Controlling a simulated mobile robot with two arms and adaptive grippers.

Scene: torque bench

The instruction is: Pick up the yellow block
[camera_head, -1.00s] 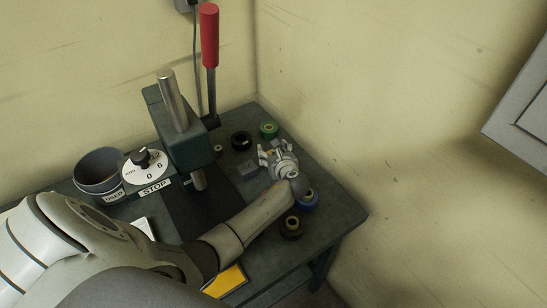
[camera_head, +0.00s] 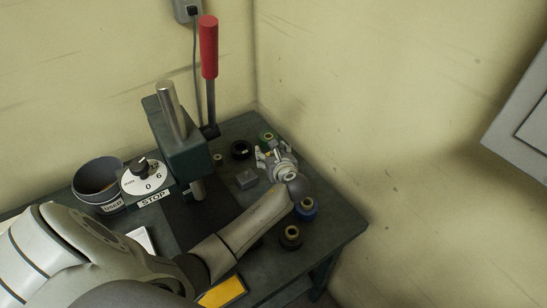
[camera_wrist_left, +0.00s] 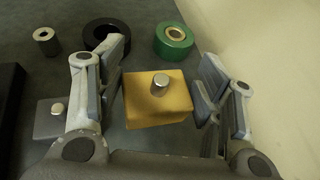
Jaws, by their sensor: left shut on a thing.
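The yellow block (camera_wrist_left: 158,103), with a small metal peg on top, sits between the two fingers of my left gripper (camera_wrist_left: 163,88) in the left wrist view. The gripper is shut on it. In the head view my left gripper (camera_head: 272,157) is over the right back part of the bench, and it hides the block there. I cannot tell whether the block touches the bench. My right gripper is not in view.
A grey block (camera_head: 246,179) lies left of the gripper. A black ring (camera_head: 241,150) and green ring (camera_head: 266,137) lie behind; blue (camera_head: 306,207) and dark (camera_head: 290,237) rings are in front. The press (camera_head: 180,140) and grey bucket (camera_head: 99,185) stand left.

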